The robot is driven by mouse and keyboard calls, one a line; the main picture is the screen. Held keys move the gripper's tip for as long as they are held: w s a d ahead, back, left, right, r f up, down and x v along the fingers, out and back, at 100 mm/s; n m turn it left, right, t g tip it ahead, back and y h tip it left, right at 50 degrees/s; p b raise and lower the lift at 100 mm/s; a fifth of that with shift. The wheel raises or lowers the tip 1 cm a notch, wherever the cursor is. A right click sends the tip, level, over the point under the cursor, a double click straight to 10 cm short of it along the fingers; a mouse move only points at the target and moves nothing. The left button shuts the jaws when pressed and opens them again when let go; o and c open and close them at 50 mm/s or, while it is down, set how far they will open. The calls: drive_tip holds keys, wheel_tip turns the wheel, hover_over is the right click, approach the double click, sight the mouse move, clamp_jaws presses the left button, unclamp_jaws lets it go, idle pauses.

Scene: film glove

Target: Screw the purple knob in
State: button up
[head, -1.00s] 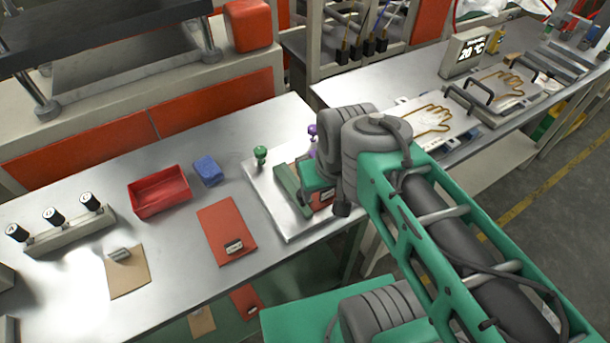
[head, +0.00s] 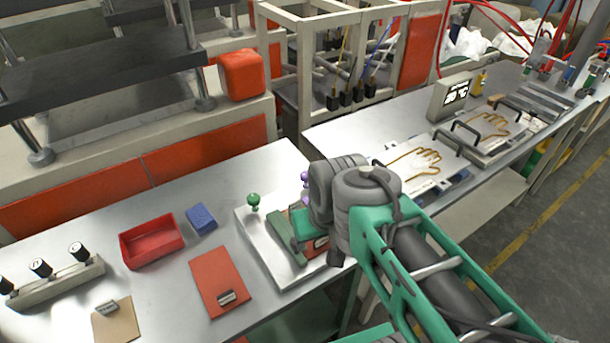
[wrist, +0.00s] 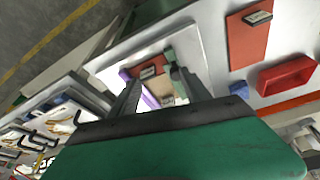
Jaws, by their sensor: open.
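The purple knob (head: 305,178) shows in the head view at the back right of a white plate (head: 288,275), partly hidden by my wrist. A green knob (head: 254,201) stands upright at the plate's back left corner. A green bar (head: 284,236) lies across the plate. My gripper (wrist: 157,74) is open in the wrist view, its two dark fingers spread above the plate with nothing clearly between them. A purple strip (wrist: 150,101) shows beside the left finger there; I cannot tell how it joins the knob.
A red tray (head: 152,243), a blue block (head: 201,217) and an orange mat (head: 219,282) lie left of the plate. A second bench with glove outlines (head: 415,168) stands to the right. Bare metal table lies behind the plate.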

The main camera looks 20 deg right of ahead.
idle(0.3)
drive_tip(key=n+y+b, duration=0.2)
drive_tip(key=n+y, duration=0.1)
drive_tip(key=n, duration=0.5)
approach(306, 174)
drive_tip(key=p+x, duration=0.1)
drive_tip(key=x, duration=0.7)
drive_tip(key=shift+w+a+f, duration=0.1)
drive_tip(key=shift+w+f, duration=0.1)
drive_tip(key=shift+f, duration=0.05)
drive_tip(key=shift+c, duration=0.4)
clamp_jaws()
